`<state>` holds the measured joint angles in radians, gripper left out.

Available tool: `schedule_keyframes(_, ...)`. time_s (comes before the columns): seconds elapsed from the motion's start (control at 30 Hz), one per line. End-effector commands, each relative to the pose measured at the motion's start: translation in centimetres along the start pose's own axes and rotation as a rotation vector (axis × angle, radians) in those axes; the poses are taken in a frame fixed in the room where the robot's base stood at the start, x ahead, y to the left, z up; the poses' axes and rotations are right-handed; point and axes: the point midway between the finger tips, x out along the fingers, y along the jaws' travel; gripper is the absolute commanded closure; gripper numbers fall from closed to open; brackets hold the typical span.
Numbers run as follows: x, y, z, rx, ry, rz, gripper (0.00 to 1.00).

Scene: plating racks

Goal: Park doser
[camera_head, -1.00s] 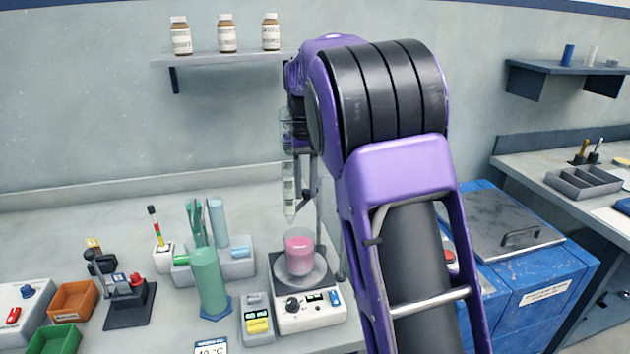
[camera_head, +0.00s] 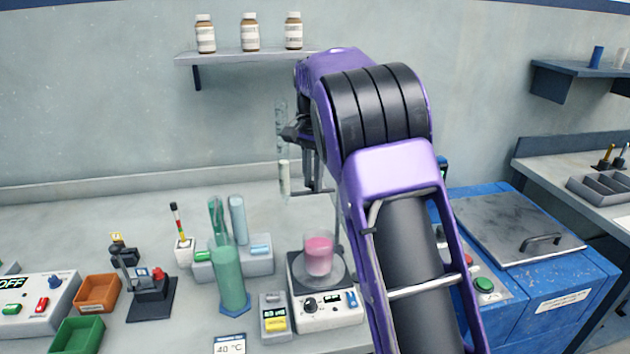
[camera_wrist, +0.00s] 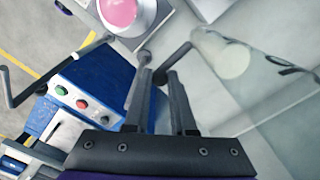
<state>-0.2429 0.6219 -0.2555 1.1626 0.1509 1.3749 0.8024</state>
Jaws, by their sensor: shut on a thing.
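The doser, a slim clear upright tube with a pale lower part (camera_head: 284,178), hangs in the air to the left of my arm in the head view. My gripper (camera_head: 293,132) is shut on it, partly hidden by my own wrist. In the wrist view my gripper (camera_wrist: 165,68) shows two dark fingers, with a large translucent body, likely the doser (camera_wrist: 225,60), to their right. The doser's tip is above and left of a beaker of pink liquid (camera_head: 319,256), which sits on a white stirrer (camera_head: 328,312). I cannot make out an empty doser holder.
A thin metal post (camera_head: 338,215) stands beside the stirrer. Left of it are a rack (camera_head: 255,262), a green cylinder (camera_head: 230,280) and a small yellow-screened device (camera_head: 274,318). A blue cabinet (camera_head: 560,285) stands right. A bottle shelf (camera_head: 240,57) is above. The back bench is clear at left.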

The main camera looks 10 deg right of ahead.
Motion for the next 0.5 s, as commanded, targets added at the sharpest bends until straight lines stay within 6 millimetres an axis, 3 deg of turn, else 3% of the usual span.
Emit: schedule_keyframes(0.5, -0.08, -0.45, -0.47, 0.096, 0.002, -0.002, 1.00)
